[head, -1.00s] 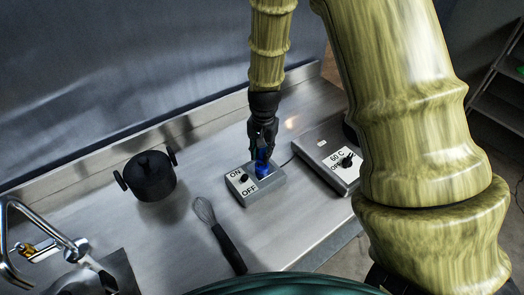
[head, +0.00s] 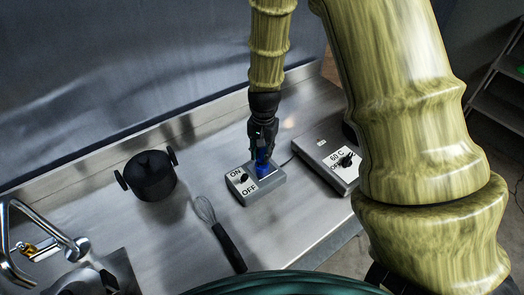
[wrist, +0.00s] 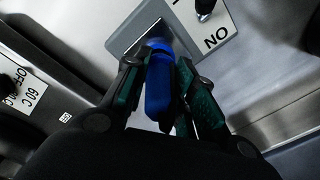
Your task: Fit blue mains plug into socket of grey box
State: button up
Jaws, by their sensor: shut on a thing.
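The blue plug (head: 262,166) is between the fingers of my gripper (head: 262,151), which is shut on it. In the wrist view the blue plug (wrist: 160,85) reaches from between the fingertips (wrist: 160,75) to the socket recess (wrist: 128,38). The grey box (head: 274,186) lies on the steel counter, with a switch panel marked ON and OFF at its left. The plug's front end is at the socket area. I cannot tell whether its pins are in, because the plug and fingers hide them.
A grey device marked 60 C (head: 326,163) with a black knob lies to the right of the box. A black pot (head: 150,177) stands at the left, and a whisk (head: 226,240) lies in front. A tap (head: 40,232) is at the far left. Bare counter lies between pot and box.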

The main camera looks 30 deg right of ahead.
jog(key=shift+f+b, duration=0.5)
jog(key=shift+f, duration=0.95)
jog(key=o, duration=1.1)
jog(key=r, duration=1.2)
jog(key=shift+s+d, duration=0.1)
jog(key=shift+s, duration=0.15)
